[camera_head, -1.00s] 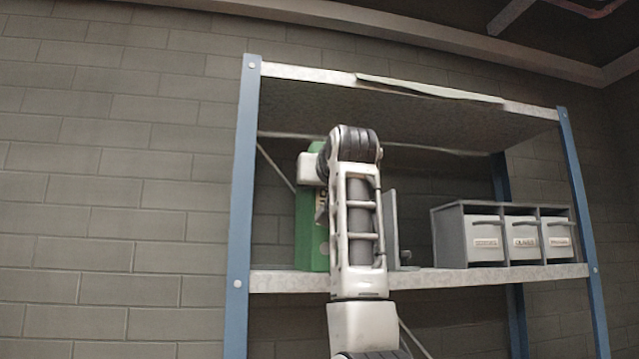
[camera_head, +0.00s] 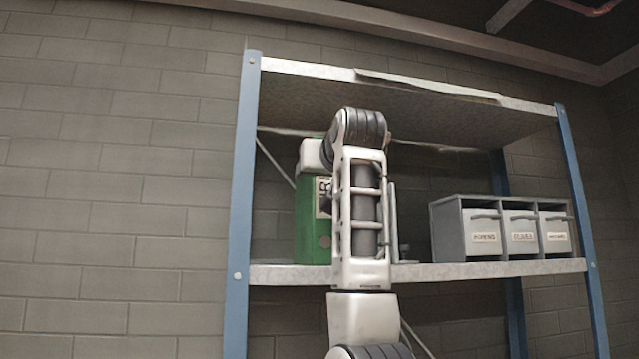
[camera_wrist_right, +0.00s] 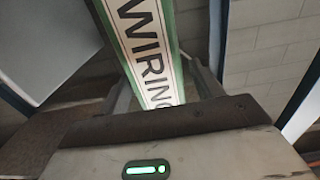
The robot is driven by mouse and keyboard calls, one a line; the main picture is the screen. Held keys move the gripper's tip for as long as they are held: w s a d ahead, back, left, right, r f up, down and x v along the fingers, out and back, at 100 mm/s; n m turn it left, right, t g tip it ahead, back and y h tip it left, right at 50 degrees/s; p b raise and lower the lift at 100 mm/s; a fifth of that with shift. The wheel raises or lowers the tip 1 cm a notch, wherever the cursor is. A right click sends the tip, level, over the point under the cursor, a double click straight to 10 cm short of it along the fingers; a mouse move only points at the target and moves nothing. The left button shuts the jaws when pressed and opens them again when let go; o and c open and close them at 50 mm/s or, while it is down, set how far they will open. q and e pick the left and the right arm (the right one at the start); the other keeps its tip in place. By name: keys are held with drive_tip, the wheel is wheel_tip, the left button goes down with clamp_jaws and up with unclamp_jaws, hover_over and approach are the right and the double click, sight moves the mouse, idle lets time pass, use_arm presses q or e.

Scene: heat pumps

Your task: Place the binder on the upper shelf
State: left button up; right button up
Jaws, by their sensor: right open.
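The green binder (camera_head: 313,225) stands upright on the middle board (camera_head: 470,271) of the shelf unit, towards its left end. My right arm hides its right side, and my right gripper (camera_head: 313,155) is at its top. In the right wrist view, the binder's white spine label reads "WIRING" (camera_wrist_right: 148,50). My right gripper (camera_wrist_right: 162,88) is open there, with a finger on each side of the binder. I cannot tell whether the fingers touch it. The top board (camera_head: 320,72) of the unit is above. My left gripper is not in view.
A grey unit with labelled drawers (camera_head: 503,230) stands on the right of the middle board. A grey upright piece (camera_head: 394,215) is just right of my arm. Blue posts (camera_head: 241,190) frame the shelf. A flat sheet (camera_head: 425,84) lies along the top board's front.

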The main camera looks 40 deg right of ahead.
drive_tip(key=b+v, duration=0.3)
drive_tip(key=v, duration=0.6)
drive_tip(key=shift+s, duration=0.1)
